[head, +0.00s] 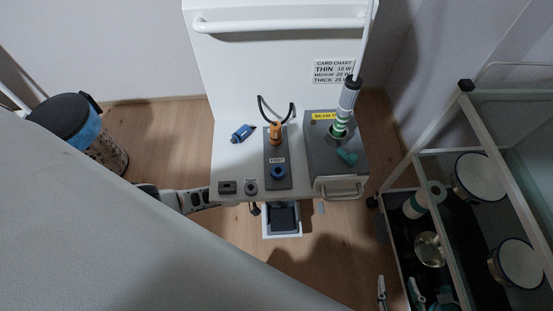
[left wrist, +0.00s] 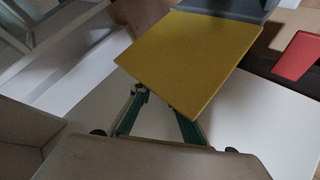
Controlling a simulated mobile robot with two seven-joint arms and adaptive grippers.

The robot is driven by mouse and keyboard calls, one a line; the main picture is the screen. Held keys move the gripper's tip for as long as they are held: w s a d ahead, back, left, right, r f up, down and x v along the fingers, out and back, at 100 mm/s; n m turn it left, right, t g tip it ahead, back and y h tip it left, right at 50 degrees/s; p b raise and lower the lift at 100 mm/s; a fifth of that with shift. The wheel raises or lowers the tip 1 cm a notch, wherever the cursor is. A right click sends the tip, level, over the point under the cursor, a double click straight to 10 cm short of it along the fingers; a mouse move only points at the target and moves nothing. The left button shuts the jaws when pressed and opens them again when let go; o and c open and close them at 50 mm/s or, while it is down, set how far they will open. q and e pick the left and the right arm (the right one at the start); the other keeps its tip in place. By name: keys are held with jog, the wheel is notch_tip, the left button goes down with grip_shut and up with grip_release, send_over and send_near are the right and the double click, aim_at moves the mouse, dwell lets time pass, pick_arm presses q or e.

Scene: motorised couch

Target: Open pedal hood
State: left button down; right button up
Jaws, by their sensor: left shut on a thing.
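The pedal unit (head: 283,218), dark grey with a white rim, is low under the front edge of the white cart top (head: 235,165). I cannot tell its hood apart there. My left arm comes in from the left beneath the cart edge; its jaws are hidden in the head view. In the left wrist view, the green fingers of my left gripper (left wrist: 160,115) reach behind a flat yellow panel (left wrist: 195,55), which hides the fingertips. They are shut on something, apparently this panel. My right gripper (head: 400,292) shows at the bottom right, fingers apart, with nothing seen between them.
A glass-shelved trolley (head: 410,158) with round jars stands at the right. A grey box (head: 325,155) and a blue plug (head: 242,132) are on the cart top. A red piece (left wrist: 297,57) shows in the left wrist view.

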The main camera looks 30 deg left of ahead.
pick_arm(q)
jog(key=shift+s+a+f, duration=0.2)
jog(key=shift+s+f, duration=0.05)
jog(key=shift+f, duration=0.2)
jog(key=shift+s+a+f, duration=0.2)
jog(key=shift+f, duration=0.25)
pick_arm(e)
jog(key=shift+a+f, duration=0.25)
jog(key=shift+a, duration=0.3)
pick_arm(q)
jog(key=shift+s+f, duration=0.1)
jog(key=c, duration=2)
grip_release()
jog(key=shift+d, duration=0.1)
jog(key=shift+o, duration=0.2)
jog(key=shift+w, duration=0.2)
pick_arm(e)
jog(key=shift+w, duration=0.1)
pick_arm(q)
jog(key=shift+w+r, duration=0.1)
jog(key=shift+r, duration=0.1)
jog(key=shift+r, duration=0.1)
pick_arm(e)
jog(key=shift+r, duration=0.1)
pick_arm(q)
jog(key=v, duration=1.1)
jog(key=shift+r, duration=0.45)
pick_arm(e)
jog(key=shift+w, duration=0.1)
